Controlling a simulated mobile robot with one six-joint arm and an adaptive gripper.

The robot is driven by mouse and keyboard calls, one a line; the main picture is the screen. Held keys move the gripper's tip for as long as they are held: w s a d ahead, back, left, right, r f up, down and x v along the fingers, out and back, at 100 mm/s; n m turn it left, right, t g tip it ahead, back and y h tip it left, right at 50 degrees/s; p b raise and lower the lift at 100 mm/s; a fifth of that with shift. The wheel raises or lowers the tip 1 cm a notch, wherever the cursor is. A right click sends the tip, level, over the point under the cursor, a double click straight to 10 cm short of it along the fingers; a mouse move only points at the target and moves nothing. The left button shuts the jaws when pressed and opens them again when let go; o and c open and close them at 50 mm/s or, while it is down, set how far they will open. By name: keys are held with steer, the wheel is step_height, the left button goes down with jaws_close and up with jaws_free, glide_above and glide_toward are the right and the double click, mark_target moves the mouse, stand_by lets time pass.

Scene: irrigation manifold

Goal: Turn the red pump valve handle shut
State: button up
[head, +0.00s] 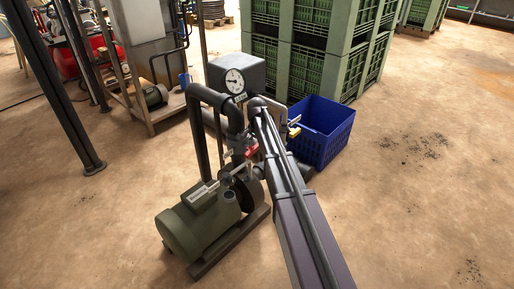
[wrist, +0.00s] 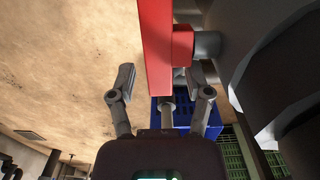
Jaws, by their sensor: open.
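The red pump valve handle (head: 252,149) shows as a small red piece beside the dark pipework in the head view, partly covered by my arm. In the wrist view the red handle (wrist: 155,45) is a long bar running down from the top edge, joined on its right to a grey valve stem. My gripper (wrist: 160,75) is open, with one finger on each side of the bar's lower end. A gap shows left of the bar; contact on the right is unclear. In the head view my gripper is mostly hidden behind my arm.
A green pump (head: 200,222) stands below the pipes, with a pressure gauge (head: 234,81) above. A blue crate (head: 321,131) sits to the right, before stacked green crates (head: 318,45). A small yellow handle (head: 294,121) is close to my arm. Open floor lies at right.

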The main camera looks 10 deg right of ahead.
jaws_close()
steer(key=shift+w+d+f+g+y, duration=0.1)
steer(key=shift+f+g+y, duration=0.05)
steer(key=shift+g+y, duration=0.2)
steer(key=shift+y+b, duration=0.35)
jaws_free()
